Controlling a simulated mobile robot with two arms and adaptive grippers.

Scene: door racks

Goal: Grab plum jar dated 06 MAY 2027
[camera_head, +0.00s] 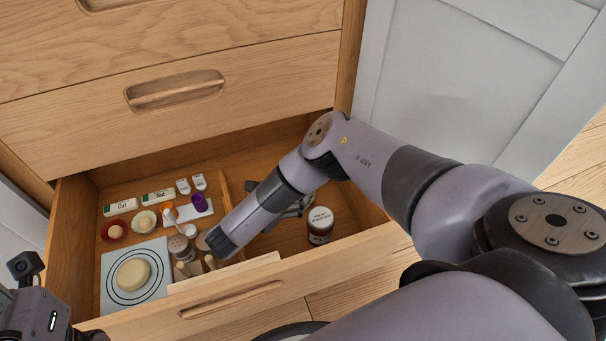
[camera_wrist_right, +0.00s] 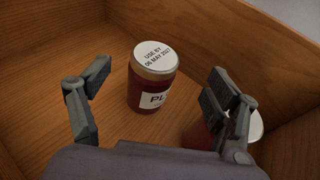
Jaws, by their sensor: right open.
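In the right wrist view a red jar (camera_wrist_right: 152,88) stands upright, its pale lid reading "USE BY 06 MAY 2027" and its label starting "PL". My open right gripper (camera_wrist_right: 157,86) has a finger to each side of this jar in the picture, with nothing held. A second red jar (camera_wrist_right: 254,124) is mostly hidden behind the right-hand finger. In the head view one dark red jar with a printed white lid (camera_head: 320,225) stands in the drawer's right compartment. My right gripper (camera_head: 296,207) shows partly beside it, behind my arm.
The open drawer (camera_head: 225,313) has a wooden divider (camera_head: 224,194). Its left compartment holds a ringed board (camera_head: 110,296) with a pale round item (camera_head: 132,275), small bowls, labelled boxes and several containers. A closed drawer (camera_head: 255,95) overhangs behind. Wooden walls bound the jar compartment.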

